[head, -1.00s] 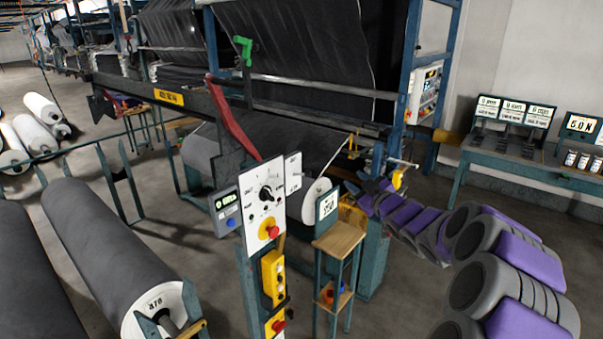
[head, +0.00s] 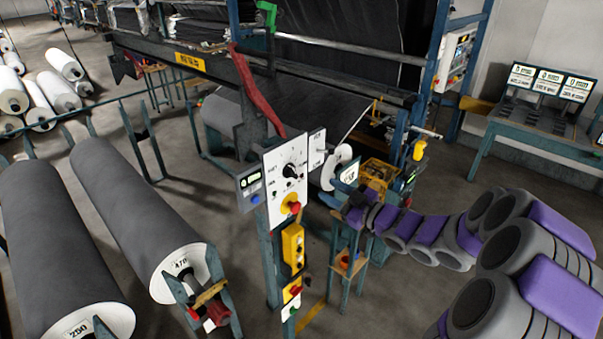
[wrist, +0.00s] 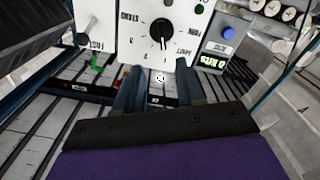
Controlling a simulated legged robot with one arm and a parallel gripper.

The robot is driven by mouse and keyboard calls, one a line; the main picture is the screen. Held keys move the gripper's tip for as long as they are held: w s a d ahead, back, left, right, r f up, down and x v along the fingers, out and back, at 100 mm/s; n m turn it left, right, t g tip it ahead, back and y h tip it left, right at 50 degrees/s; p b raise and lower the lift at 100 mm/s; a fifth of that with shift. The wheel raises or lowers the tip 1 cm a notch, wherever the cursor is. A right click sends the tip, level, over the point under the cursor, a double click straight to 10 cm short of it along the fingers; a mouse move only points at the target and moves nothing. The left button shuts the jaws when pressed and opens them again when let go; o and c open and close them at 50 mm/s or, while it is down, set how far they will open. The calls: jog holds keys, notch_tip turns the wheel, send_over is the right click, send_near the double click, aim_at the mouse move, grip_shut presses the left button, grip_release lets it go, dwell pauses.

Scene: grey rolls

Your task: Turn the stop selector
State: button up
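The selector (head: 290,170) is a black knob with a pointer on a white panel (head: 272,158), on a post at the centre of the head view. In the wrist view the knob (wrist: 161,30) is near the top centre, its panel seemingly upside down. My gripper (wrist: 160,85) shows two dark blue fingers spread apart, with nothing between them. The knob lies beyond the fingertips, roughly in line with the gap, and is not touched. In the head view my gripper (head: 350,208) is right of and below the panel, its fingers hard to make out.
A red push button (head: 291,205) sits below the knob. A grey box with a blue button (head: 250,188) adjoins the panel's left side. A yellow button box (head: 292,245) hangs lower on the post. A small stand (head: 348,262) is close by my gripper. Large grey rolls (head: 140,215) lie left.

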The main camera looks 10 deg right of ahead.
aim_at(295, 172)
jog(key=p+x, duration=0.2)
jog(key=x, duration=0.9)
jog(key=shift+w+a, duration=0.15)
jog(key=shift+a, duration=0.2)
grip_shut()
